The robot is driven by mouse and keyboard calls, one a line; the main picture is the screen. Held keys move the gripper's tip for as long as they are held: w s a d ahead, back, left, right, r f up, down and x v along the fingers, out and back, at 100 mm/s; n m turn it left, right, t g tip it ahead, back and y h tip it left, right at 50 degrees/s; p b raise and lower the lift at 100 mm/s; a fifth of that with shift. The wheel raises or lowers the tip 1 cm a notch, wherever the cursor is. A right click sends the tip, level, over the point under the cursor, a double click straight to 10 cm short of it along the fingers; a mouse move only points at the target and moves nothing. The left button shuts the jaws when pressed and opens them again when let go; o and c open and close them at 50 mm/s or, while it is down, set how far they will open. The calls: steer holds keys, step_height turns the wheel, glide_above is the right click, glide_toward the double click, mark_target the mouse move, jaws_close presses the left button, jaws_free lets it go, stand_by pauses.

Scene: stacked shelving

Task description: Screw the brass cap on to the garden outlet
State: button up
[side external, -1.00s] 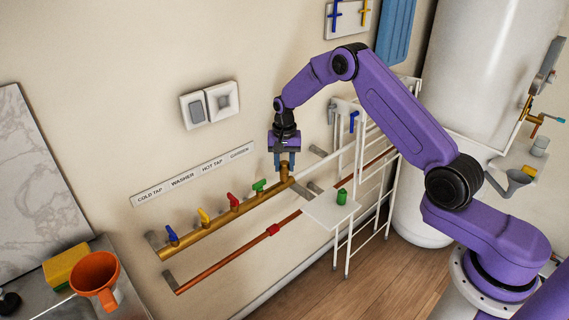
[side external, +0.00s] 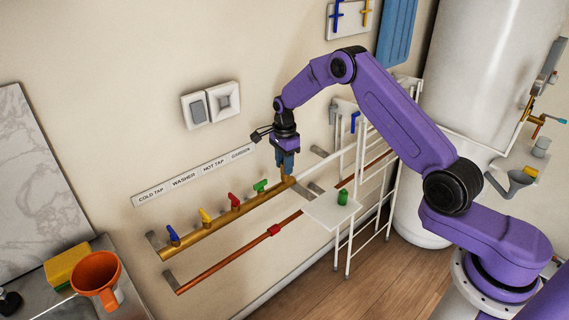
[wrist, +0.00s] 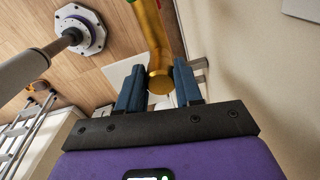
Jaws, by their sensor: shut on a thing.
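The brass cap (wrist: 160,84) shows in the wrist view as a round brass end between my two blue fingers. My gripper (side external: 286,170) points down at the right end of the brass pipe (side external: 222,221) and is shut on the cap. The garden outlet is at this end of the pipe, beside the green tap (side external: 261,186). In the side view my fingers hide most of the cap. The cap appears to sit on the outlet, upright, but I cannot see the thread or how far it is engaged.
Red (side external: 234,201), yellow (side external: 205,216) and blue (side external: 172,235) taps line the pipe to the left. A copper pipe (side external: 215,266) runs below. A white shelf (side external: 322,213) with a green cylinder (side external: 342,197) stands close on the right, by a white rack (side external: 369,215).

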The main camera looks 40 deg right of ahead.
steer(key=shift+d, duration=0.15)
steer(key=o, duration=0.7)
steer(key=shift+o, duration=0.2)
